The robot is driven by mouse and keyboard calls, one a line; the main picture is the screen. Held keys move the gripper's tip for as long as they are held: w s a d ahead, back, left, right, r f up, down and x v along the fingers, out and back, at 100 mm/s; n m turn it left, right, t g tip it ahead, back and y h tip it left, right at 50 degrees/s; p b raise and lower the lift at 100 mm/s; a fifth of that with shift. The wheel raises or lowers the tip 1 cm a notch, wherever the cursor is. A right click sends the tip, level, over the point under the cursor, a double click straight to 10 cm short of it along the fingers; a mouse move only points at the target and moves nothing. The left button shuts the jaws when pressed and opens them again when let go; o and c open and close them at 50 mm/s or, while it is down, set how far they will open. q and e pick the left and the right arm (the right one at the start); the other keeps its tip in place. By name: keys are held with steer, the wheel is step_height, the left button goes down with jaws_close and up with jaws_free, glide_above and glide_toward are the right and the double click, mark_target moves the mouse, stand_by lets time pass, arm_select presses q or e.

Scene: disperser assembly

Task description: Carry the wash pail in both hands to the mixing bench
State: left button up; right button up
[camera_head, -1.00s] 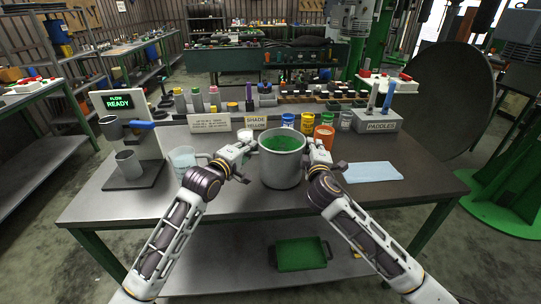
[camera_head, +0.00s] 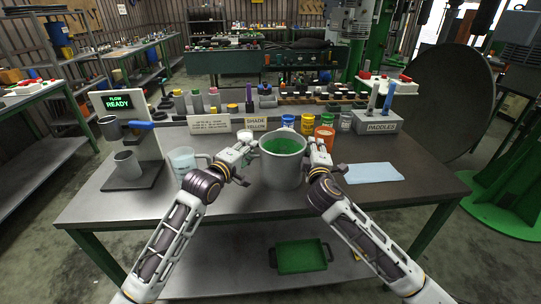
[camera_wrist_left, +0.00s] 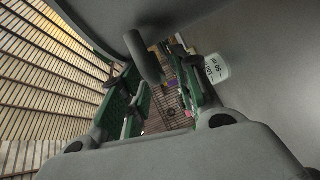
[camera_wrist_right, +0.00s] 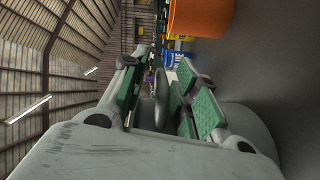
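The wash pail (camera_head: 282,172) is a grey, upright pot with green inside, in the middle of the head view over the front part of the bench (camera_head: 225,200). I cannot tell whether its base touches the bench top. My left gripper (camera_head: 246,158) is at its left side and my right gripper (camera_head: 316,156) at its right side. In the left wrist view a grey bar, the pail's handle (camera_wrist_left: 145,58), lies between the green-padded fingers. In the right wrist view another grey handle (camera_wrist_right: 160,95) lies between the fingers. The contact faces are partly hidden.
A clear jug (camera_head: 182,160) and a grey cup (camera_head: 127,165) stand left of the pail. An orange pot (camera_head: 324,134), several paint cans and the paddle holder (camera_head: 378,124) stand behind and right. A blue cloth (camera_head: 373,173) lies right. A green tray (camera_head: 301,256) is on the lower shelf.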

arm_select(q)
steer(key=shift+s, duration=0.15)
steer(key=v, duration=1.1)
steer(key=shift+s+a, duration=0.25)
steer(key=shift+a, duration=0.05)
steer(key=shift+r, duration=0.1)
arm_select(e)
steer(key=shift+s, duration=0.15)
stand_by(0.4)
steer(key=s+a, duration=0.1)
steer(key=s, duration=1)
steer(key=shift+s+r, duration=0.15)
steer(key=shift+s, duration=0.25)
arm_select(q)
steer(key=shift+s, duration=0.15)
arm_select(e)
steer(key=shift+s+a, duration=0.1)
